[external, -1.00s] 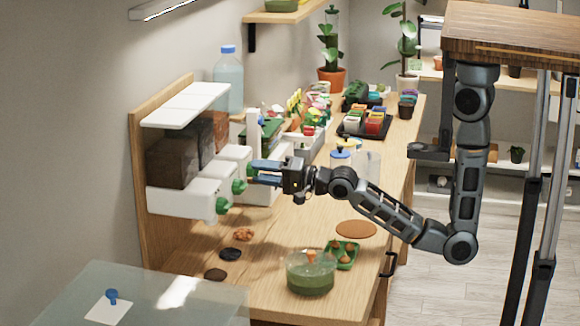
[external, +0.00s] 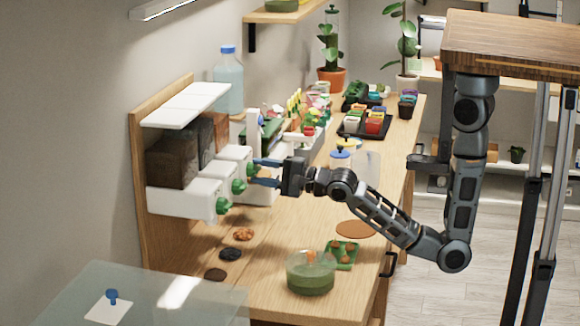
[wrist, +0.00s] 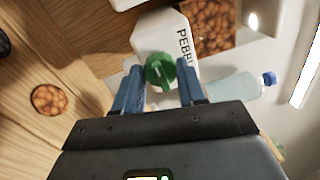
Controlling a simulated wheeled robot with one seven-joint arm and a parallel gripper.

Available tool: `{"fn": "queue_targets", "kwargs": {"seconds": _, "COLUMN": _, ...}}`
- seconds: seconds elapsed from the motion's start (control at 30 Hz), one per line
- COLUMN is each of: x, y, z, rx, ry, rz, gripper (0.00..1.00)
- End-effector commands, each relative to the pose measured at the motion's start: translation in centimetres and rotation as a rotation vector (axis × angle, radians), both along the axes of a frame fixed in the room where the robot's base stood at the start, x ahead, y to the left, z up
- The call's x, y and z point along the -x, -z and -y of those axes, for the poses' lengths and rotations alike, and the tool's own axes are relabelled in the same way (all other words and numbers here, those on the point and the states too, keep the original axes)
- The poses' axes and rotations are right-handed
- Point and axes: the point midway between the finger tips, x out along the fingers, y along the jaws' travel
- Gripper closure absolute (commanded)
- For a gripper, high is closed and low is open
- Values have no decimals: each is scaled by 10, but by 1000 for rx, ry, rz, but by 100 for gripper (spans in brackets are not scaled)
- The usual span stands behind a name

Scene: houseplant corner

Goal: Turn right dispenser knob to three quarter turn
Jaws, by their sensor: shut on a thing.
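The right dispenser, a white box with a "PEBB…" label (wrist: 165,32), fills the upper middle of the wrist view. Its green knob (wrist: 160,71) sits between my two blue fingertips and carries a pale pointer mark. My gripper (wrist: 160,76) is shut on this knob; the exact finger contact is hard to see. In the external view my gripper (external: 266,173) reaches left to the farthest of three dispensers, its fingers one above the other. The nearer green knobs, the middle (external: 239,186) and the left (external: 222,205), are free.
Below the dispensers, several small round patches of material, including an orange-brown one (external: 244,234), lie on the wooden bench. A green-filled glass bowl (external: 311,273) and a green tray (external: 341,254) stand nearer. A blue-capped bottle (external: 228,82) stands behind the dispensers.

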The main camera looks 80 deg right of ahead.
Motion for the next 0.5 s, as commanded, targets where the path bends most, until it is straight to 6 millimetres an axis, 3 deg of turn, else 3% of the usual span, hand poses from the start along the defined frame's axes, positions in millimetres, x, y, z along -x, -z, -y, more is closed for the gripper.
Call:
{"fn": "queue_targets", "kwargs": {"seconds": 0.37, "x": 0, "y": 2, "z": 0, "rx": -5, "ry": 0, "rz": -5, "gripper": 90}}
{"fn": "queue_targets", "kwargs": {"seconds": 0.4, "x": 0, "y": 2, "z": 0, "rx": -4, "ry": 0, "rz": -5, "gripper": 58}}
{"fn": "queue_targets", "kwargs": {"seconds": 0.5, "x": 0, "y": 2, "z": 0, "rx": -4, "ry": -1, "rz": -4, "gripper": 48}}
